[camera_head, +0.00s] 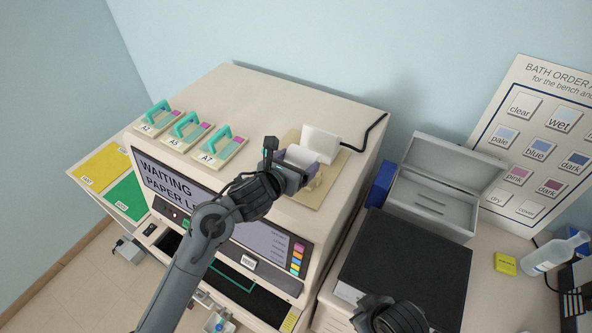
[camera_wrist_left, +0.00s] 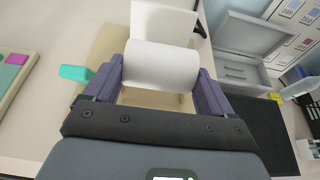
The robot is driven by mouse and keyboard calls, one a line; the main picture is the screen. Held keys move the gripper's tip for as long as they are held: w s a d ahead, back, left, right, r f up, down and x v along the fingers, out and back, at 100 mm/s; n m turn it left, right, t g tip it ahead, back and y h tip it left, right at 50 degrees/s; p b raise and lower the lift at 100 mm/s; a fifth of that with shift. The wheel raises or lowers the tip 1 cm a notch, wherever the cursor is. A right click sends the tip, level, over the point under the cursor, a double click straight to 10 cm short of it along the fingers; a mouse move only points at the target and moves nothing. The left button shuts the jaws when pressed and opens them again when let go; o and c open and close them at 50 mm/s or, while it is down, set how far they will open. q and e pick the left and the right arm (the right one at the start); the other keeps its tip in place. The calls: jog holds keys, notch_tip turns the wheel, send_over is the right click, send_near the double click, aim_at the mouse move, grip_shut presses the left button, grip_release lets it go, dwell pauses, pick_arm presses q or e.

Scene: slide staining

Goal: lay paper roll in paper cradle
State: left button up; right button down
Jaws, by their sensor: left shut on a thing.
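My left gripper (camera_head: 297,166) is over the beige plate on top of the large machine. It is shut on the white paper roll (camera_wrist_left: 160,66), with one dark purple finger at each end of the roll. The roll also shows in the head view (camera_head: 301,155). Below the roll is the paper cradle, a beige part (camera_wrist_left: 150,98) on the plate, mostly hidden by the roll and fingers. I cannot tell whether the roll touches it. A white upright piece (camera_head: 321,142) stands just behind the roll. Of my right arm only a dark end part (camera_head: 390,316) shows at the bottom; its fingers are not seen.
Several tagged plates with teal handles (camera_head: 187,129) lie left on the machine top. A black cable (camera_head: 375,128) runs behind the plate. To the right are an open grey box (camera_head: 442,188), a dark slab (camera_head: 405,262), a bottle (camera_head: 555,254) and a yellow block (camera_head: 505,264).

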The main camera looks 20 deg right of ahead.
pick_arm(q)
jog(key=shift+f+p, duration=0.65)
jog(key=shift+f, duration=1.3)
jog(key=shift+f, duration=0.15)
